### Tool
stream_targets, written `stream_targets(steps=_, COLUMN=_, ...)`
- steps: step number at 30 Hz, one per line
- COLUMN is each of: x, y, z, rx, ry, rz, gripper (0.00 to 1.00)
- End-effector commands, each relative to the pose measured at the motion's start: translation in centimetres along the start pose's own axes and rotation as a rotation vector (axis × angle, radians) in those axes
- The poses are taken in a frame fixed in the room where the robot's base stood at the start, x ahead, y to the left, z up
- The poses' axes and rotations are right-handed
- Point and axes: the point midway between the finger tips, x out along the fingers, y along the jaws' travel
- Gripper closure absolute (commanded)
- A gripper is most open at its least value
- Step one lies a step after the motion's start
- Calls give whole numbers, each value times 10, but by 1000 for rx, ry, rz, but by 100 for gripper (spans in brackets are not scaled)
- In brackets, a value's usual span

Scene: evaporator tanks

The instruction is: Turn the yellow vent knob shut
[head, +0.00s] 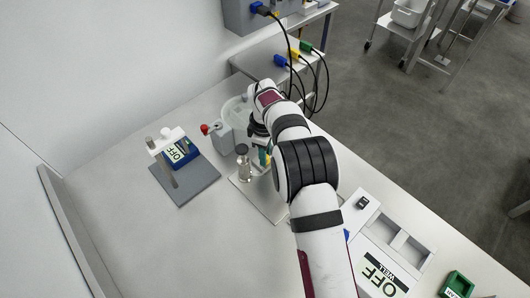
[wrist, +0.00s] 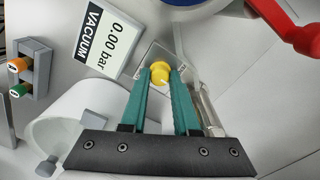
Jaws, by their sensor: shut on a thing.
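The yellow vent knob (wrist: 160,73) is round, with a pale mark on its face, and sits between the tips of my gripper in the wrist view. My gripper (wrist: 161,84) has two green fingers, shut on the knob from both sides. In the head view my gripper (head: 263,157) is mostly hidden behind my arm, and only part of the green fingers shows. I cannot make out the knob clearly there.
A vacuum display (wrist: 108,37) reading 0.00 bar stands beside the knob. A red handle (wrist: 290,30) is at the upper right.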

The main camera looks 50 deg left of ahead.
Motion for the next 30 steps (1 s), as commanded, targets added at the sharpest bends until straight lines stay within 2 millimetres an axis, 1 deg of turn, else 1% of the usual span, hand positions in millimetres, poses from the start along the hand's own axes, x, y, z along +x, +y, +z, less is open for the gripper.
stream_targets(steps=5, x=0, y=0, z=0, rx=15, ry=0, rz=1, gripper=100)
stream_targets(steps=11, x=0, y=0, z=0, rx=95, ry=-3, rz=0, gripper=100)
stream_targets(steps=17, x=0, y=0, z=-1, rx=254, ry=-7, rz=0, gripper=100)
stream_targets(steps=30, x=0, y=1, z=-1, rx=673, ry=-21, rz=1, gripper=100)
